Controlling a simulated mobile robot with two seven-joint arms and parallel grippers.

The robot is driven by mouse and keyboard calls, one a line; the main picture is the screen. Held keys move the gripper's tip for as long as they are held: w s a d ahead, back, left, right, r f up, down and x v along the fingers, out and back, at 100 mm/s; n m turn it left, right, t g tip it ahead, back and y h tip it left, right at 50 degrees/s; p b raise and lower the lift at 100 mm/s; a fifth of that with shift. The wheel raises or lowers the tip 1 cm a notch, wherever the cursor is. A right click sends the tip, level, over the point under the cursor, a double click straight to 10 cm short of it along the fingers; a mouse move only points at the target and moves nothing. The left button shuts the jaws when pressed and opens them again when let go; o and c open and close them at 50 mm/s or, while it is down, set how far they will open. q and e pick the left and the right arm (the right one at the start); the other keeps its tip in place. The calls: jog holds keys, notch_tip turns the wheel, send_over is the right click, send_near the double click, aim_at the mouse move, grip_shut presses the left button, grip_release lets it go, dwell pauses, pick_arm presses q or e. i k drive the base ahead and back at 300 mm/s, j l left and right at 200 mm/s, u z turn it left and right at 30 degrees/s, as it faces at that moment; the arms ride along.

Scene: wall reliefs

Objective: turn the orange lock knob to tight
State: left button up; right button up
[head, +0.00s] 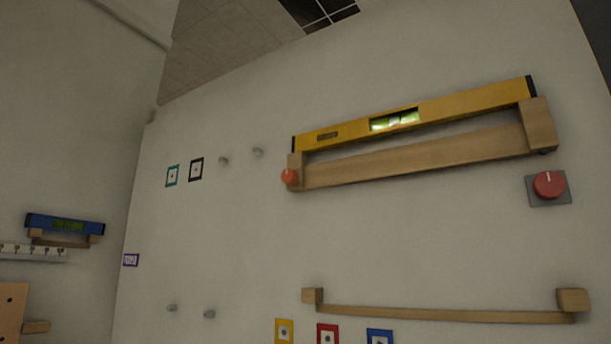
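The orange lock knob (289,177) is a small round knob at the left end of a wooden ledge (420,160) on the white wall. A yellow spirit level (460,102) rests on this ledge, which slopes up to the right. The level's green vial (394,121) shows, but its bubble is too small to read. I cannot tell from the knob's face whether it is loose or tight. Neither of my grippers is in the head view, and nothing touches the knob.
A red dial (549,184) on a grey plate is right of the ledge. A lower wooden rail (440,314) has end blocks. Grey pegs (258,152) and small framed markers (196,169) are on the wall. A blue level (65,226) sits on the left wall. The wall around the knob is clear.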

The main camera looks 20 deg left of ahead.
aim_at(289, 177)
jog(key=i+j, duration=0.1)
jog(key=j, duration=0.6)
jog(key=i+j, duration=0.1)
jog(key=j, duration=0.55)
